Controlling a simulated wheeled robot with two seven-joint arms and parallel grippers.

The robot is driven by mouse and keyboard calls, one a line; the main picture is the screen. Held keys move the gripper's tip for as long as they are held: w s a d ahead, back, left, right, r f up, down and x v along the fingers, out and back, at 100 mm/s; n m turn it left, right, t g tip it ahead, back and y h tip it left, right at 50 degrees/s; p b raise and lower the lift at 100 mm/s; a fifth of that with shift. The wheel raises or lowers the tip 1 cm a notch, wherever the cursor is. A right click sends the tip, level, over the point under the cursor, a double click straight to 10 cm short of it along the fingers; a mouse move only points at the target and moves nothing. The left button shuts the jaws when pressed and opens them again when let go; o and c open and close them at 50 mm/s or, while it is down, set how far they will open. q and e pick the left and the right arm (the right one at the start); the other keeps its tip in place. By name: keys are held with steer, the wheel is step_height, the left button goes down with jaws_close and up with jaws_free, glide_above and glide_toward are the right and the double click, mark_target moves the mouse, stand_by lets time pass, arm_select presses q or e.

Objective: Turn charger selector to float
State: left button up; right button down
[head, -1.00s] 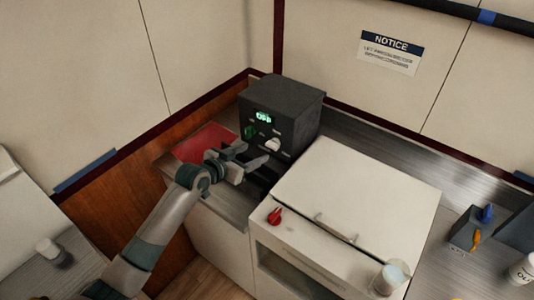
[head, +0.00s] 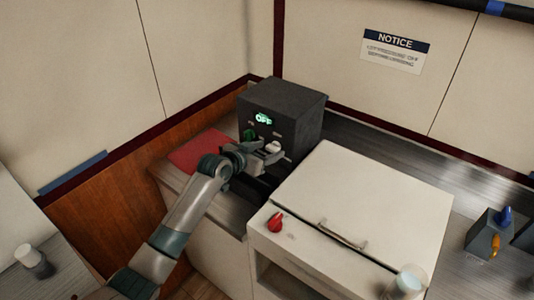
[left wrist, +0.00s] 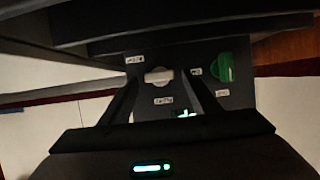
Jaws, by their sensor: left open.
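The charger (head: 285,108) is a dark box in the back corner, with a lit green display (head: 263,118) reading OFF. Its front has a green knob (head: 249,135) on the left and a white knob (head: 273,146) on the right. My left gripper (head: 270,155) is open at the white knob. In the left wrist view the white knob (left wrist: 159,75) sits between the fingertips of my left gripper (left wrist: 162,84), with gaps on both sides. The green knob (left wrist: 225,68) is outside the right finger there. Small labels surround the white knob, too blurred to read surely. My right gripper is not in view.
A red flat pad (head: 200,152) lies left of the charger. A white-lidded unit (head: 362,205) with a bar handle and red knob (head: 275,222) stands in front to the right. A glass (head: 408,281) is near its edge.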

arm_select(q)
steer(key=c, duration=1.1)
steer(key=shift+o, duration=0.2)
